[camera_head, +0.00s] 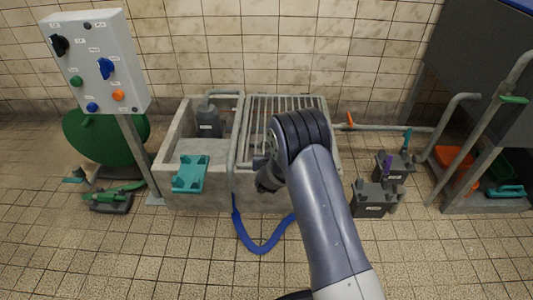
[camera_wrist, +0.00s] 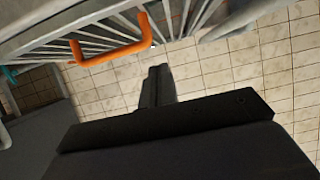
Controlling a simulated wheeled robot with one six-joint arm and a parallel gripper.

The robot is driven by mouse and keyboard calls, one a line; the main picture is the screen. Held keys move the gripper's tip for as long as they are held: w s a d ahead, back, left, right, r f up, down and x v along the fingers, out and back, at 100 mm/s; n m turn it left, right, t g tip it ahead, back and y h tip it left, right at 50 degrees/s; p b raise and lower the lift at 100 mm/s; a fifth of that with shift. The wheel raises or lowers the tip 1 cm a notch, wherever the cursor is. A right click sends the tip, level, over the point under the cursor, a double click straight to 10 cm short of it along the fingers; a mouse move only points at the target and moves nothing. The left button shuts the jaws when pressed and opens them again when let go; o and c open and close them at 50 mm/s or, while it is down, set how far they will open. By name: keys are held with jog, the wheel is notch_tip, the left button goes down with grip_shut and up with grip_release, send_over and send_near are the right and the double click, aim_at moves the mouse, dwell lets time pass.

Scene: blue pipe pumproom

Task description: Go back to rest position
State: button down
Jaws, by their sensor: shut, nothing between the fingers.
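My gripper shows in the wrist view (camera_wrist: 158,88) as dark fingers closed together, with nothing between them. Beyond the fingers are tan floor tiles and part of a metal grate. In the head view my grey arm rises from the bottom and bends in front of the grated basin (camera_head: 290,110). My gripper (camera_head: 265,180) is at the left of the bend, near the basin's front, and is partly hidden by the arm.
A control panel (camera_head: 95,60) on a post stands at left. A blue hose (camera_head: 262,248) hangs in front. Dark boxes (camera_head: 370,203) stand right. The front floor is open.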

jog(key=s+f+p, duration=0.1)
jog(key=s+f, duration=0.1)
jog(key=s, duration=0.5)
jog(key=shift+s+d+f, duration=0.15)
jog(key=shift+s+f, duration=0.05)
jog(key=shift+f, duration=0.2)
jog(key=shift+w, duration=0.15)
